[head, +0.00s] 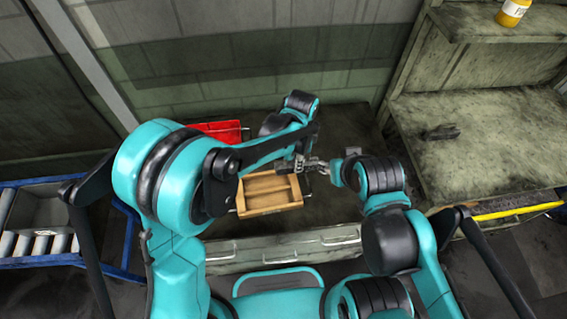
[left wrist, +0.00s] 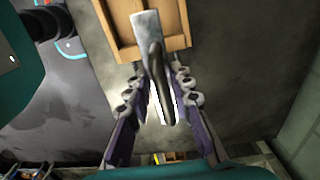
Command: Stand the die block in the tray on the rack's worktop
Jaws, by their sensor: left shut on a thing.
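My left gripper (head: 312,166) is above the dark bench, just past the right back corner of the wooden tray (head: 270,210). It is shut on a grey metal piece, which I take to be the die block (left wrist: 146,28). In the left wrist view the piece is long, with a pale flat end and a dark narrow part between the fingers. Its pale end overlaps the edge of the tray (left wrist: 116,38). The tray's visible compartments look empty. The rack's worktop (head: 490,150) is at the right.
A yellow bottle (head: 512,12) stands on the shelf above. A red bin (head: 220,131) is behind my left arm. A blue-framed roller stand (head: 40,225) is at far left. Much of the worktop is clear.

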